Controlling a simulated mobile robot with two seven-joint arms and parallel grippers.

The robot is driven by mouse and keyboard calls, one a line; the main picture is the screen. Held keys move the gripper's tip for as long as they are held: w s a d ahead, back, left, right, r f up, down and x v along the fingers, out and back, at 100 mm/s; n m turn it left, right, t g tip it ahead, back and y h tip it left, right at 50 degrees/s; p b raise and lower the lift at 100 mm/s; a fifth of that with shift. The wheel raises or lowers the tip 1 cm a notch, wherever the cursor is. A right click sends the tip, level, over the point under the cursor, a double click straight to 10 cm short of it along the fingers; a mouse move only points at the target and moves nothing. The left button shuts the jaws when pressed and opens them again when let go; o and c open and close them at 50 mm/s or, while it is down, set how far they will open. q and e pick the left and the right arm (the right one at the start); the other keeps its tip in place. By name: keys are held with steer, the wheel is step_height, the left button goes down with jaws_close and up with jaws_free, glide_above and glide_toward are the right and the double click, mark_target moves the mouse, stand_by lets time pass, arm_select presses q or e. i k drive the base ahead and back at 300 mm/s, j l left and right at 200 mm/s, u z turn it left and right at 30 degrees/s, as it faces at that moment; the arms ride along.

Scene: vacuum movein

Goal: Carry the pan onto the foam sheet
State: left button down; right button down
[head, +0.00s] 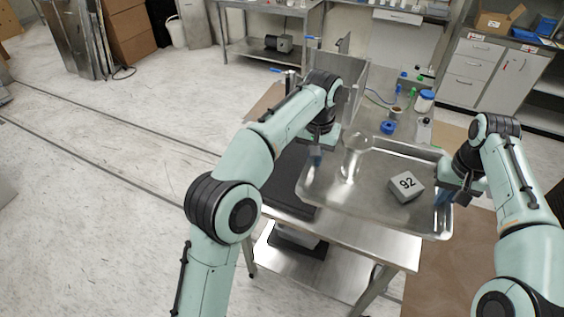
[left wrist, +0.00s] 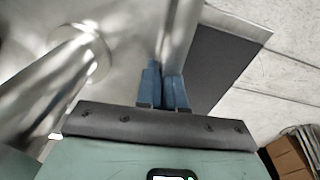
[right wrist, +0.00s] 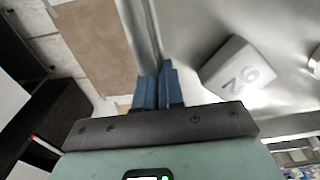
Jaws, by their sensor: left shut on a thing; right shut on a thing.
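The pan (head: 338,197) is a shallow, shiny metal tray over the steel table. It carries a grey block marked 92 (head: 406,186) and an upright metallic cylinder with a wide base (head: 353,162). My left gripper (head: 316,160) is shut on the pan's left rim, also seen in the left wrist view (left wrist: 164,75). My right gripper (head: 443,196) is shut on the right rim, with the block beside it in the right wrist view (right wrist: 236,68). The dark foam sheet (head: 289,184) lies left of the pan, partly hidden by my left arm and the pan. Whether the pan touches the table is unclear.
An upright metal plate (head: 353,88) stands behind the pan. Small items, including a blue ring (head: 388,127) and a blue-lidded jar (head: 424,101), stand at the table's back right. Brown sheet (head: 440,268) lies on the floor at right.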

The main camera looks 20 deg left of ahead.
mark_target(290, 161)
steer(key=k+j, duration=0.15)
steer(key=j, duration=0.25)
steer(key=k+j, duration=0.1)
steer(key=j, duration=0.25)
steer(key=k+j, duration=0.15)
steer(key=j, duration=0.25)
steer(key=k+j, duration=0.1)
steer(key=j, duration=0.25)
